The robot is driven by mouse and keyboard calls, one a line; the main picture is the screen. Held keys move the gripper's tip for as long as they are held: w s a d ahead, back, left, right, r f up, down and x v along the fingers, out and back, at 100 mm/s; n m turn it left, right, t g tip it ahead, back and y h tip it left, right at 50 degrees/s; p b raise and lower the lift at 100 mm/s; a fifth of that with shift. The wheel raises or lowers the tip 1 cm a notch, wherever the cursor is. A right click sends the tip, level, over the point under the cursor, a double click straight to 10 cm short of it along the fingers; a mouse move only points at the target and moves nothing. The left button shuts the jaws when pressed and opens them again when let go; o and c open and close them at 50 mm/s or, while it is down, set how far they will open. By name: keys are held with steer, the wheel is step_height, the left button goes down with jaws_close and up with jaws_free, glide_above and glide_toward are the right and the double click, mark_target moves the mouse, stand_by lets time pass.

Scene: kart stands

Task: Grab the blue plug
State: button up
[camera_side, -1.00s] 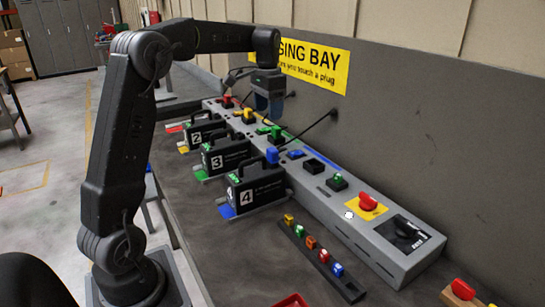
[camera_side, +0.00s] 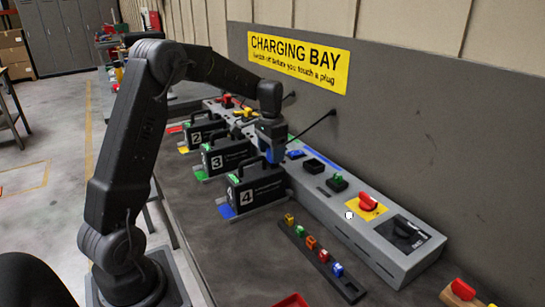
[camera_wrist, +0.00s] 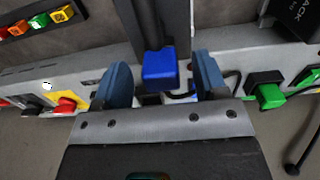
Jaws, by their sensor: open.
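The blue plug (camera_wrist: 160,70) shows in the wrist view between the two blue fingers of my gripper (camera_wrist: 160,78). The fingers are apart, with a visible gap on each side of the plug. The plug sits at the end of the black battery pack marked 4 (camera_side: 258,188). In the side view my gripper (camera_side: 272,158) points down over that spot and hides the plug. The grey charging rail (camera_side: 335,205) runs beside the packs.
A green plug (camera_wrist: 270,96) is right of my gripper in the wrist view. Packs 2 (camera_side: 205,135) and 3 (camera_side: 226,155) stand farther back. A red switch (camera_side: 368,201) is on the rail. A strip of small coloured blocks (camera_side: 322,258) lies in front.

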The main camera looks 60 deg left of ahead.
steer(key=shift+f, duration=0.5)
steer(key=c, duration=1)
